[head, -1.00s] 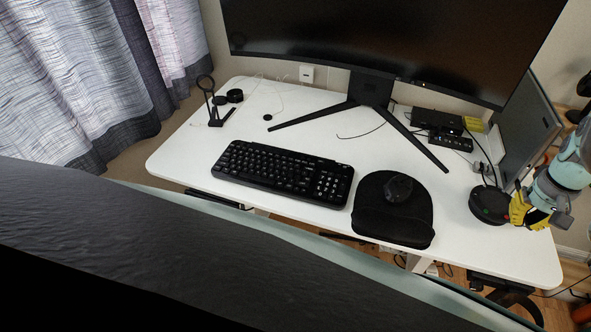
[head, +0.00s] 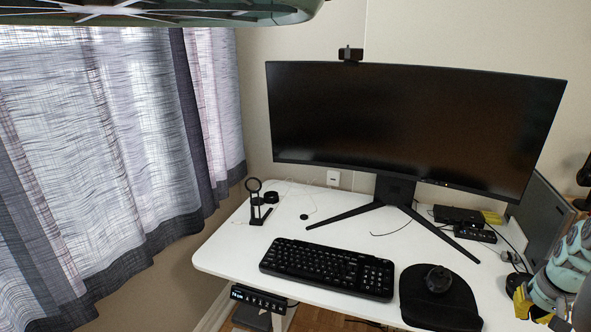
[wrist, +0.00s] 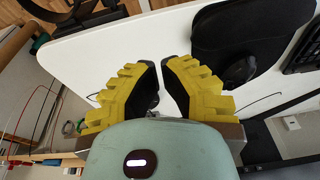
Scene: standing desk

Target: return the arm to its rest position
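My gripper (head: 524,303) is at the right edge of the head view, with yellow fingers beside the right end of the white desk (head: 225,250). My arm's pale green links are cut off by that edge. In the wrist view my gripper (wrist: 162,68) shows two yellow fingers with black pads. A narrow gap lies between the fingertips and nothing is held in it. The white desk top lies beyond the fingers in that view.
A black keyboard (head: 327,268), a mouse (head: 438,279) on a black mouse pad (head: 425,312) and a wide monitor (head: 400,125) are on the desk. A grey panel (head: 540,220) stands near my arm. Curtains (head: 90,150) hang left.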

